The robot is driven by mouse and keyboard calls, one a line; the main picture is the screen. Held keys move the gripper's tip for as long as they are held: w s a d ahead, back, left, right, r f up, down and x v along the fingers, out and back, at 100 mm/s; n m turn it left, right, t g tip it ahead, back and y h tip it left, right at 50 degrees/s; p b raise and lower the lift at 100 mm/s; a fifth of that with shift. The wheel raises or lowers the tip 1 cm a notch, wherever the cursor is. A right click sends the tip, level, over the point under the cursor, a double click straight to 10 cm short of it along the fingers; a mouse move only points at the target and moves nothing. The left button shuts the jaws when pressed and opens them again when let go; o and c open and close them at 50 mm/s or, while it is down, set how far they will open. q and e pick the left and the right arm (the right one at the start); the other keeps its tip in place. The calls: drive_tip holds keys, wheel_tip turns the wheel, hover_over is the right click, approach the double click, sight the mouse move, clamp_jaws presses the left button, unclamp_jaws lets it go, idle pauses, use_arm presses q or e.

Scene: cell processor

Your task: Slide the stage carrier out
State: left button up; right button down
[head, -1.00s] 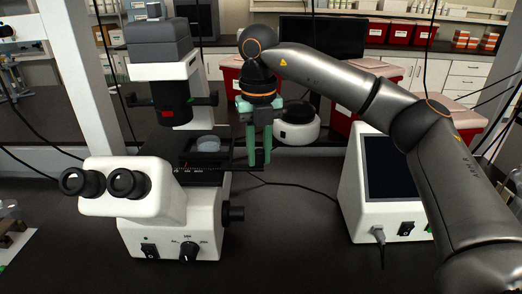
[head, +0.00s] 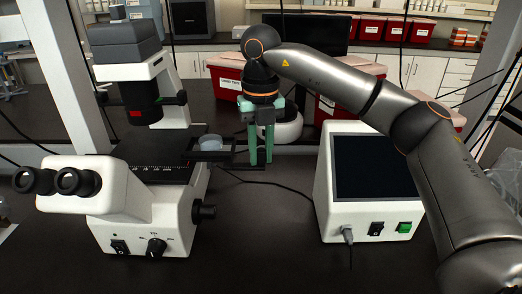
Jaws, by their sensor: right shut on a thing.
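The microscope (head: 127,205) stands at the left, white with a dark lamp head above its black stage (head: 150,174). The black stage carrier (head: 214,156) sticks out past the right side of the stage, with a clear round dish (head: 210,142) in it. My right gripper (head: 260,162), with green fingers pointing down, is just right of the carrier. It is shut on the carrier's right end, and its fingers partly hide the grip. Whether the carrier's left end still rests on the stage is hard to tell. My left gripper is not in view.
A white device with a dark screen (head: 368,168) stands on the dark bench at the right, under my right arm. A round white device (head: 287,128) is behind the gripper. A cable crosses the bench. Red boxes (head: 410,31) stand at the back. The front middle bench is clear.

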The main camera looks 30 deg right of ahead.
drive_tip(key=c, duration=0.7)
unclamp_jaws()
drive_tip(key=shift+r, duration=0.5)
wheel_tip(320, 180, up, 12)
drive_tip(key=shift+f+p, duration=0.2)
drive_tip(key=shift+p, duration=1.05)
